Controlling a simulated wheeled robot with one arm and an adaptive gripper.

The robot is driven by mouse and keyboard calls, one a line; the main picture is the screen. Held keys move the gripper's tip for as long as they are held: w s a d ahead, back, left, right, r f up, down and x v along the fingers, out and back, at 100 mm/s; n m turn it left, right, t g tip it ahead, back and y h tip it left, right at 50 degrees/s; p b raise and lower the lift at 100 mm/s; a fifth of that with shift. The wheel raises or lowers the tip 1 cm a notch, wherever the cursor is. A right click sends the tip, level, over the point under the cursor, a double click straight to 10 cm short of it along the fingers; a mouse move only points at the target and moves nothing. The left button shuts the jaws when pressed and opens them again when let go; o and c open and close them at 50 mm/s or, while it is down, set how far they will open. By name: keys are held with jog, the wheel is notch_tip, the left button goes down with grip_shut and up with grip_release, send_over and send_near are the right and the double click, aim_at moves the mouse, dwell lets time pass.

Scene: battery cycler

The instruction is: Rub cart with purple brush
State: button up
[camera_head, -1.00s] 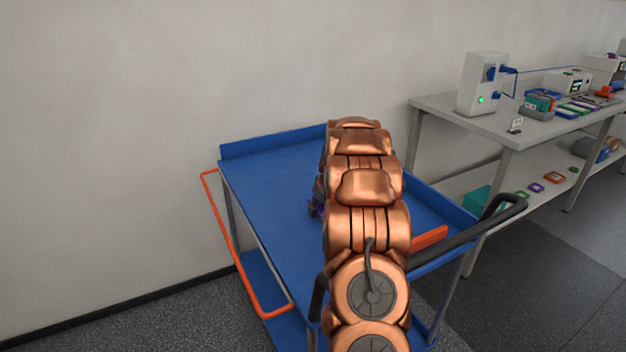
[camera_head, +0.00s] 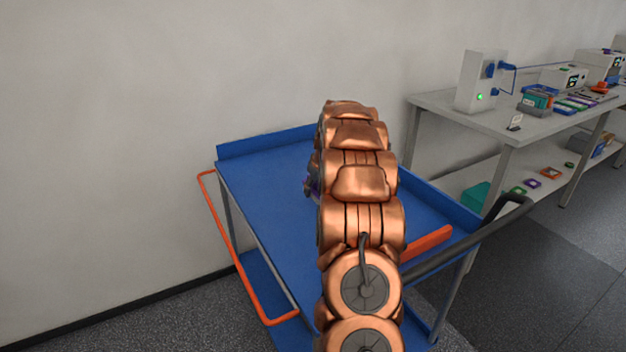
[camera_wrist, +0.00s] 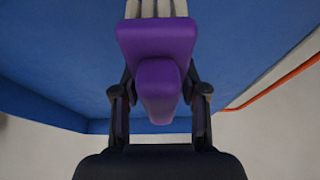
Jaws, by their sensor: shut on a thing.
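The blue cart (camera_head: 265,195) stands against the wall, with a raised rim and an orange side rail. My copper arm reaches over its top tray and hides part of it. In the wrist view my gripper (camera_wrist: 158,100) is shut on the purple brush (camera_wrist: 157,38), whose pale bristles (camera_wrist: 157,8) point to the top of the picture. The blue tray surface (camera_wrist: 60,50) lies behind the brush; I cannot tell whether the bristles touch it. In the head view only a small purple patch (camera_head: 314,186) shows beside my arm.
An orange bar-shaped object (camera_head: 428,242) lies on the tray right of my arm. A grey bench (camera_head: 470,118) with devices stands at the right. The tray left of my arm is clear.

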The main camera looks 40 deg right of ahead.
jog(key=shift+r, duration=1.6)
jog(key=shift+w, duration=0.1)
